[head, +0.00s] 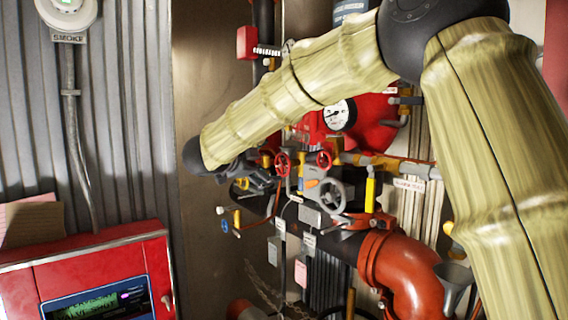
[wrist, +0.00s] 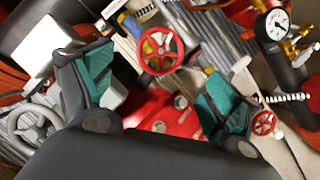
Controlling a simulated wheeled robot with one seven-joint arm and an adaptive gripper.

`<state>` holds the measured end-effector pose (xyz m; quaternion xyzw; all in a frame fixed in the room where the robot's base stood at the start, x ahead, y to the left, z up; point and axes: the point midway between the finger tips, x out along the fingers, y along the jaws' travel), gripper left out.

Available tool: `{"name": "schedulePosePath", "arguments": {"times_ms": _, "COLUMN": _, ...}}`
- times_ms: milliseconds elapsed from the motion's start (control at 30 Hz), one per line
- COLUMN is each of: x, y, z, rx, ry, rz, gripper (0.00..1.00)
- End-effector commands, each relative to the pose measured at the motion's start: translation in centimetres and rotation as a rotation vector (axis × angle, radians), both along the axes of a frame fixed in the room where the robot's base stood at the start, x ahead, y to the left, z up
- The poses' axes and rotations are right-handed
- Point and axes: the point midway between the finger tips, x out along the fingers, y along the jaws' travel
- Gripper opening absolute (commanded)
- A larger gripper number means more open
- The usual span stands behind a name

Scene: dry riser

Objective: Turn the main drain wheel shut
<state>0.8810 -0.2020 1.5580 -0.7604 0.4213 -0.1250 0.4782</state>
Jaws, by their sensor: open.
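My gripper (head: 262,181) is open and empty, in front of the valve cluster. In the wrist view its two teal-padded fingers (wrist: 152,70) stand apart. A red spoked handwheel (wrist: 160,50) appears between and beyond the fingertips; I cannot tell whether they touch it. A second, smaller-looking red wheel (wrist: 263,122) is right of the right finger. In the head view, two red wheels (head: 282,164) (head: 323,160) sit side by side. A larger grey handwheel (head: 327,195) is below and right; it also shows at the wrist view's left (wrist: 32,124). No readable label identifies the main drain wheel.
A pressure gauge (head: 339,115) and red valve body (head: 378,118) lie behind my arm. A thick orange-red pipe (head: 400,268) bends down at lower right. Hanging tags (head: 301,273) crowd the area below the wheels. A red panel (head: 95,275) stands at lower left.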

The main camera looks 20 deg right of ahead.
Motion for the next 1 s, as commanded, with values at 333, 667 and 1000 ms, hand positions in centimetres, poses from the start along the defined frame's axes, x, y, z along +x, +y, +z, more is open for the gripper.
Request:
{"name": "schedulePosePath", "arguments": {"times_ms": 333, "x": 3.4, "y": -4.3, "z": -0.8, "rx": -0.001, "ry": 0.002, "rz": 0.000, "gripper": 0.89}}
{"name": "schedulePosePath", "arguments": {"times_ms": 667, "x": 5.6, "y": -7.0, "z": -1.8, "rx": -0.001, "ry": 0.001, "rz": 0.000, "gripper": 0.89}}
{"name": "schedulePosePath", "arguments": {"times_ms": 1000, "x": 5.9, "y": -7.3, "z": -2.1, "rx": -0.001, "ry": 0.000, "rz": 0.001, "gripper": 0.89}}
